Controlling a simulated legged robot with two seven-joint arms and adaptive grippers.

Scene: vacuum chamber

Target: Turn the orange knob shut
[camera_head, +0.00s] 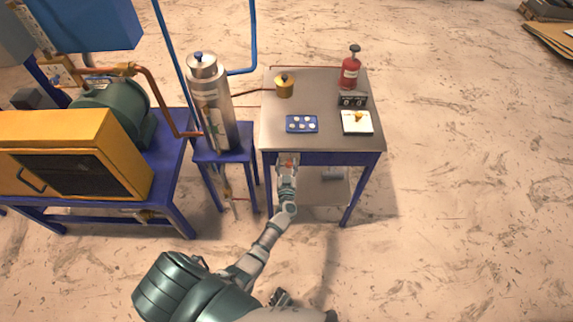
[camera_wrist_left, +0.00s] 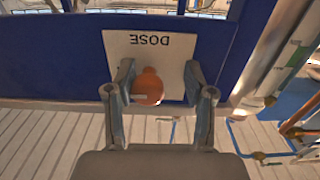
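The orange knob (camera_wrist_left: 148,90) is on a white plate marked DOSE (camera_wrist_left: 120,45), on the blue front of the steel-topped table. In the head view the knob shows as a small orange spot (camera_head: 289,161) at the table's front edge. My left gripper (camera_wrist_left: 160,78) is open, with one finger on each side of the knob in the wrist view. The left finger appears close to the knob, and a gap shows at the right finger. Contact cannot be told. In the head view my left gripper (camera_head: 288,168) reaches the table front.
A steel cylinder (camera_head: 212,100) on a blue stand is to the left.

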